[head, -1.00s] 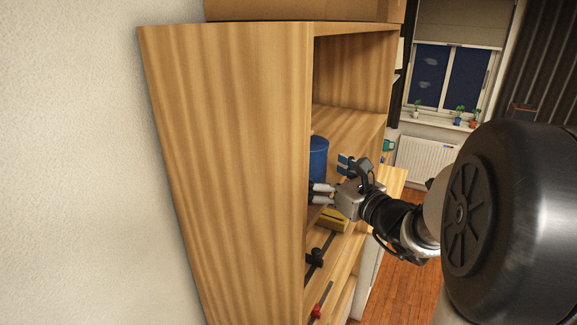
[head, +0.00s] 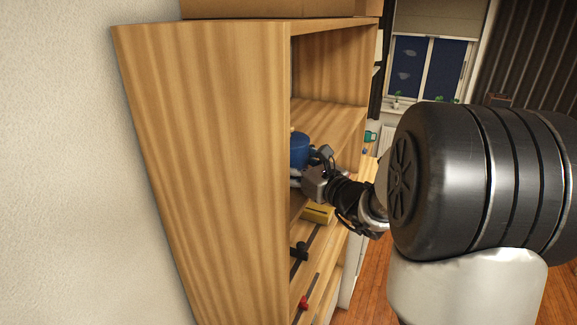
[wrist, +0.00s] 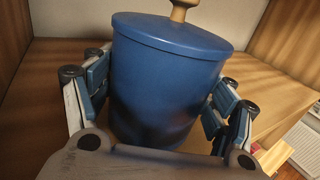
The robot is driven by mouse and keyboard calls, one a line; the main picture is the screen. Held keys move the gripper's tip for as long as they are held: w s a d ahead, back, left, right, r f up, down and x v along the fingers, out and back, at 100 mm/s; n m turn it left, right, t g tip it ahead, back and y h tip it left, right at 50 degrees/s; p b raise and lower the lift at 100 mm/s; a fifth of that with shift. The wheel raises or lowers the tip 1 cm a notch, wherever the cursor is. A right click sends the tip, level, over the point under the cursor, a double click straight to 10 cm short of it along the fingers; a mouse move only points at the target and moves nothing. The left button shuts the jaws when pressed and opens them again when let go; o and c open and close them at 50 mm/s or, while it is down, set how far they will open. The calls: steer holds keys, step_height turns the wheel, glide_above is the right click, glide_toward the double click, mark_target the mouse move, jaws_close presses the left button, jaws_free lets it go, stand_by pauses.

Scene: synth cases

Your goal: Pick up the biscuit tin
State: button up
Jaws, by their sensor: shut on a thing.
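The biscuit tin is a blue cylinder with a blue lid and a pale wooden knob. In the wrist view the tin (wrist: 165,85) stands large between the fingers of my gripper (wrist: 160,105), with a finger on each side of its body. In the head view the tin (head: 299,150) shows partly past the shelf unit's side panel, upright inside a shelf bay. My gripper (head: 302,178) reaches into that bay and is shut on the tin. The side panel hides part of the tin and fingers. I cannot tell whether the tin's base touches the shelf.
The wooden shelf unit (head: 205,170) has a tall side panel close to the gripper. A yellow block-like object (head: 318,213) and clamp-like tools with black (head: 299,251) and red (head: 303,303) parts lie on shelves below. A teal mug (head: 370,137) shows beyond.

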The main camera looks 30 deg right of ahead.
steer(key=c, duration=0.8)
steer(key=shift+r, duration=0.1)
steer(key=shift+r, duration=0.1)
